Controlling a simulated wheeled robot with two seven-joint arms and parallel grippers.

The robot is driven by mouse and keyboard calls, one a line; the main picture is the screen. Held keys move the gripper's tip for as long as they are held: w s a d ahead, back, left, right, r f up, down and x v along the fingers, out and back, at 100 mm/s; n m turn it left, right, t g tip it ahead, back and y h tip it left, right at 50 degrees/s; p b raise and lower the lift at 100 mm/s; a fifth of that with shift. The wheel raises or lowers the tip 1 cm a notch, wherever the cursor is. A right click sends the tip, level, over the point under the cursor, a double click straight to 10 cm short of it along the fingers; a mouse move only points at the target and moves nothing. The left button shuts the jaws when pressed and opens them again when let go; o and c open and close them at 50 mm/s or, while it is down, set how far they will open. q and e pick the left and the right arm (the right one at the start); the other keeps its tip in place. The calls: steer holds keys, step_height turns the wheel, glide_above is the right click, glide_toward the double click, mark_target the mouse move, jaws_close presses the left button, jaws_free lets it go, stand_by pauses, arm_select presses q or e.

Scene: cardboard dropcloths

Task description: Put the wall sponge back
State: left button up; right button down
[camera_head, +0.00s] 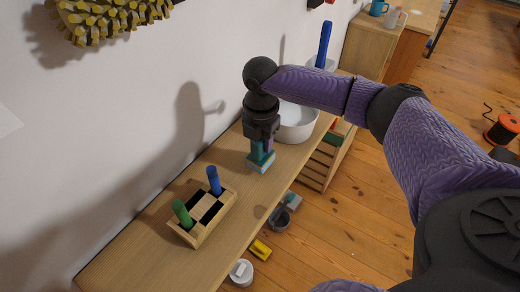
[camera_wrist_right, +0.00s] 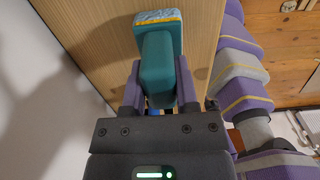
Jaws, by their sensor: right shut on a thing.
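My right gripper (camera_head: 262,141) is shut on a teal sponge (camera_head: 261,161), pointing down over the wooden shelf (camera_head: 150,252). In the right wrist view, the gripper (camera_wrist_right: 159,85) has a finger on each side of the sponge's teal grip (camera_wrist_right: 158,55). The sponge's wider end shows a pale blue-white face and a yellow edge. Whether it touches the shelf is hard to tell. A wooden holder (camera_head: 230,207) stands on the shelf left of the gripper, with a green handle (camera_head: 182,214) and a blue handle (camera_head: 214,180) upright in it and dark slots. My left gripper is not in view.
A white bowl (camera_head: 297,124) stands on the shelf just right of and behind the gripper. A tall blue handle (camera_head: 324,45) rises behind it. The wall runs along the shelf's back. A yellow object (camera_head: 260,249) and white pot (camera_head: 241,273) are below the front edge.

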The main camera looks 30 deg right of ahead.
step_height(320, 180, down, 2)
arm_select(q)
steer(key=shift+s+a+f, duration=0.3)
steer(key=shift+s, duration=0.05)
arm_select(e)
steer(key=shift+r, duration=0.2)
steer(key=c, duration=0.5)
jaws_free()
steer(key=shift+f, duration=0.15)
steer(key=shift+c, duration=0.2)
steer(key=shift+o, duration=0.9)
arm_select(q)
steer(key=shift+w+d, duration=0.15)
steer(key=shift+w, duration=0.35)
arm_select(e)
step_height(320, 180, up, 12)
steer(key=p, duration=0.4)
steer(key=shift+f, duration=0.2)
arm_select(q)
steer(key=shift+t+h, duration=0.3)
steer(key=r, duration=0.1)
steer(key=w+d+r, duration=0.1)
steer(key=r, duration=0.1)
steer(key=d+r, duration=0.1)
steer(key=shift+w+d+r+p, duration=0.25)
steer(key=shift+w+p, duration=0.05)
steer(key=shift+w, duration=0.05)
arm_select(e)
steer(key=shift+r, duration=0.4)
